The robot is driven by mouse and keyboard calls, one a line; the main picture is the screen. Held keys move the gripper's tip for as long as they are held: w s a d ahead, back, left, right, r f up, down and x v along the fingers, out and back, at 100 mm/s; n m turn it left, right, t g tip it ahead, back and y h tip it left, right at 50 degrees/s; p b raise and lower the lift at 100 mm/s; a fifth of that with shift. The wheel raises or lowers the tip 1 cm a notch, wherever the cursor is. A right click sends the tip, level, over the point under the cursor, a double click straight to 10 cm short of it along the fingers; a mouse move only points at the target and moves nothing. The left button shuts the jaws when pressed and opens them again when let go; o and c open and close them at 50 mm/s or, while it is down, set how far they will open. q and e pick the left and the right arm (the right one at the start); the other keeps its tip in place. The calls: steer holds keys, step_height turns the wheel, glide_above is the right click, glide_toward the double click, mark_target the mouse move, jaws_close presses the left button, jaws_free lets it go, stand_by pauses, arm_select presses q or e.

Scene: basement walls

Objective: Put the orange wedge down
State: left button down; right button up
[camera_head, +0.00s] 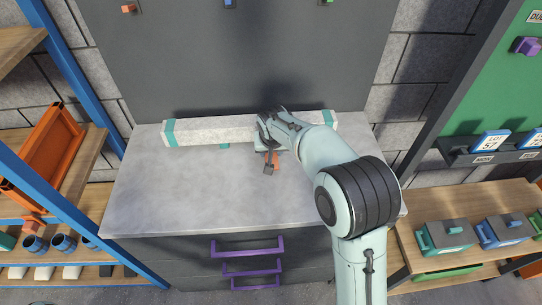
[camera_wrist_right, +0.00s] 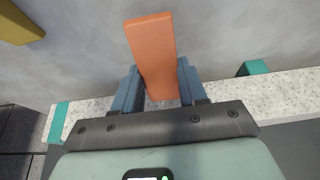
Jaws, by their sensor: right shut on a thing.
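The orange wedge (camera_wrist_right: 153,50) is between the two blue fingers of my right gripper (camera_wrist_right: 158,85) in the right wrist view. The gripper is shut on it, and the wedge's far end sticks out beyond the fingertips. In the head view my right gripper (camera_head: 269,158) is over the back middle of the grey worktop (camera_head: 200,195), just in front of the white speckled bar. Only a bit of orange shows there, partly hidden by the gripper. I cannot tell whether the wedge touches the worktop. My left gripper is not in view.
The white speckled bar (camera_head: 205,130) with teal bands lies along the back of the worktop. The worktop's left and front are clear. Purple drawer handles (camera_head: 248,248) stick out below the front edge. Shelving stands at left, and a bench with lidded boxes (camera_head: 447,235) at right.

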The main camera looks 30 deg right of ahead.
steer(key=shift+f, duration=1.25)
steer(key=shift+f, duration=0.1)
steer(key=shift+f, duration=0.15)
steer(key=o, duration=1.1)
steer(key=shift+c, duration=0.2)
